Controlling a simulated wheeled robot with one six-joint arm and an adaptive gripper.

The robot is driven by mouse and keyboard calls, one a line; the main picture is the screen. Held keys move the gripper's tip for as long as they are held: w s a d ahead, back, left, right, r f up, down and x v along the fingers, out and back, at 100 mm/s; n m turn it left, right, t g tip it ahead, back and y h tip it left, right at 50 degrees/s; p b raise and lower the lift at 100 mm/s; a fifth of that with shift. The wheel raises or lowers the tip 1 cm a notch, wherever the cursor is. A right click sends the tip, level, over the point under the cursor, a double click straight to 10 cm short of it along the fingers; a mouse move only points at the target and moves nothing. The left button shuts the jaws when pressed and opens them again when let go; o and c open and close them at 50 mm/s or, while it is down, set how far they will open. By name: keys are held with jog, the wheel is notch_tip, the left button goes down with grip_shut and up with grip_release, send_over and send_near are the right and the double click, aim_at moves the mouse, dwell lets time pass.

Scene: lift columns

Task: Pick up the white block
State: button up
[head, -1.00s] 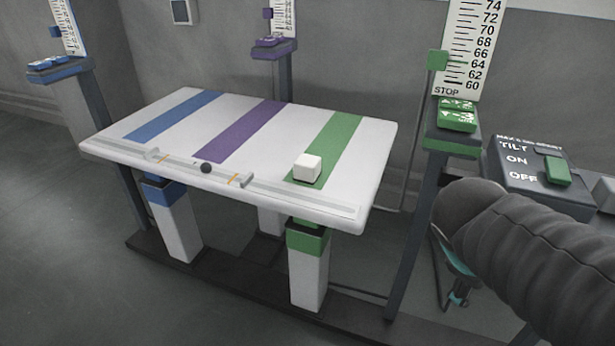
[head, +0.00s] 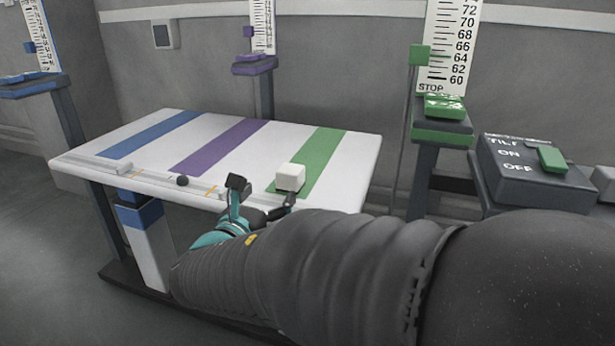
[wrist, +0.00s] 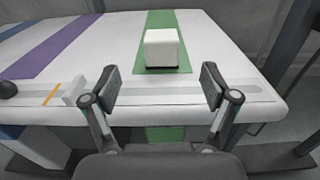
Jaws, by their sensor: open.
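The white block (head: 290,177) sits on the green stripe of the white table (head: 142,178), near its front edge. It also shows in the wrist view (wrist: 162,49), upright, just beyond my fingertips and roughly centred between them. My gripper (head: 262,190) is open and empty at the table's front edge, in front of the block. In the wrist view my gripper's two fingers (wrist: 161,87) are spread wider than the block, with a gap between them and it. My arm hides the table's front right part in the head view.
A rail with a dark ball (head: 182,181) runs along the table's front edge. A green-topped post with a scale (head: 441,130) and a control box (head: 535,170) stand right of the table. A purple post (head: 255,65) stands behind. The tabletop around the block is clear.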

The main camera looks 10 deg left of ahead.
aim_at(290, 168)
jog(key=w, duration=0.8)
jog(key=w+d, duration=0.1)
jog(key=w, duration=0.2)
jog(key=shift+w, duration=0.4)
grip_shut()
jog(key=shift+r, duration=0.15)
